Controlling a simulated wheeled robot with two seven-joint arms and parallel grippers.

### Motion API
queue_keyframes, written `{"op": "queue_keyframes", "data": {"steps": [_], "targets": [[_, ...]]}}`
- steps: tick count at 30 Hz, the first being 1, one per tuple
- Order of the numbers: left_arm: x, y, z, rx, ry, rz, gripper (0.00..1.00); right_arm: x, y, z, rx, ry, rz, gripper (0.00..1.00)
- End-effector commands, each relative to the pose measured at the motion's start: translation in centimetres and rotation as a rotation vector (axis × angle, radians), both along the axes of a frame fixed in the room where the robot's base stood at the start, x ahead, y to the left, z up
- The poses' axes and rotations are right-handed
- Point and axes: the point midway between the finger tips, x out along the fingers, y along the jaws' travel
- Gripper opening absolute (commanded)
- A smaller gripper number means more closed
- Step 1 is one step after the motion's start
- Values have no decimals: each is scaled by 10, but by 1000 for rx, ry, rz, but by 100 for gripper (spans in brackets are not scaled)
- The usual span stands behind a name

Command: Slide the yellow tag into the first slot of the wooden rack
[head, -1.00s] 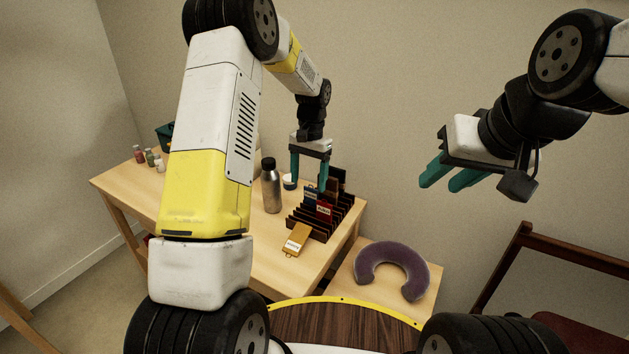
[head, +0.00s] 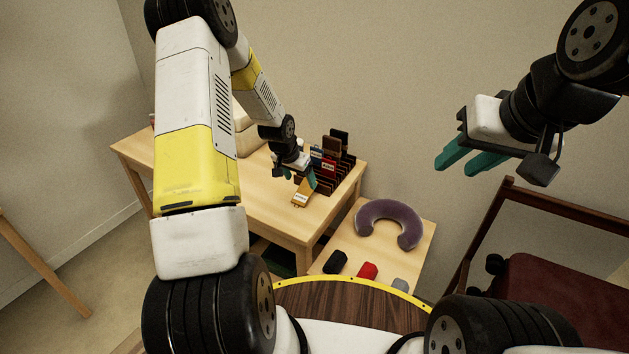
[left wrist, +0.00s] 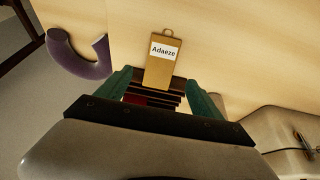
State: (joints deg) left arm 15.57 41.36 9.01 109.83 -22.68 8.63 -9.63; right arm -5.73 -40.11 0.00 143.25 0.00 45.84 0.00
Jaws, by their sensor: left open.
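The yellow tag (head: 301,198) lies flat on the wooden table, in front of the rack. In the left wrist view the tag (left wrist: 158,72) has a ring at one end and a white label reading "Adaeze". The dark wooden rack (head: 346,182) stands at the table's right end and holds several tags, including a red one and a blue one. Its slats (left wrist: 155,97) show partly behind my gripper in the left wrist view. My left gripper (head: 296,181) is open just above the yellow tag, its fingers to either side. My right gripper (head: 458,163) is open and empty in mid-air at right.
A purple neck pillow (head: 392,224) lies on a lower table at right, with black, red (head: 367,271) and grey items at its front. A brown chair with a red seat (head: 545,290) stands at far right. My left arm hides much of the table's left side.

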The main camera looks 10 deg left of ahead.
Motion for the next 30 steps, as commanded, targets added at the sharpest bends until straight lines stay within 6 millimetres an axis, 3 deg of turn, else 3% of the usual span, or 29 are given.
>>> {"op": "queue_keyframes", "data": {"steps": [13, 23, 30], "targets": [[21, -8, -56, 1, 4, 0, 76, 0, 0, 0, 0, 0, 0, 36], [25, -10, -63, 2, 3, 0, 76, 0, 0, 0, 0, 0, 0, 36], [25, -9, -63, 1, 3, 0, 31, 0, 0, 0, 0, 0, 0, 36]]}}
